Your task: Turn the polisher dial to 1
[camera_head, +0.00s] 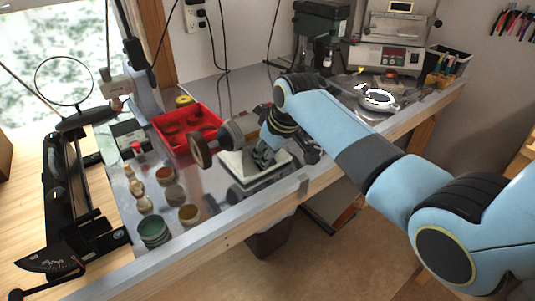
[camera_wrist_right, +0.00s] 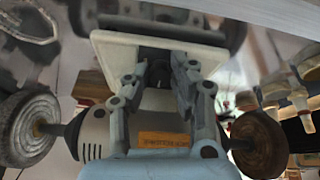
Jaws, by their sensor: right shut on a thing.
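The polisher (camera_head: 232,132) stands near the bench's front edge. It has a grey motor body and a round buffing wheel (camera_head: 201,152) on its left end. In the right wrist view its motor housing (camera_wrist_right: 95,135) has an orange label, with a pale wheel (camera_wrist_right: 27,128) at left and a brown one (camera_wrist_right: 258,145) at right. My right gripper (camera_head: 264,158) reaches down in front of the polisher. In the wrist view its fingers (camera_wrist_right: 160,76) are closed around the small dark dial (camera_wrist_right: 157,72) at the pale plate (camera_wrist_right: 112,52). The dial's marks and setting cannot be read. My left gripper is not in view.
A red tray (camera_head: 180,118) sits behind and left of the polisher. Several small jars (camera_head: 153,230) stand at the left front. A black-railed tool (camera_head: 75,185) lies further left. A shiny dish (camera_head: 378,100) and a boxed machine (camera_head: 385,57) are at the back right.

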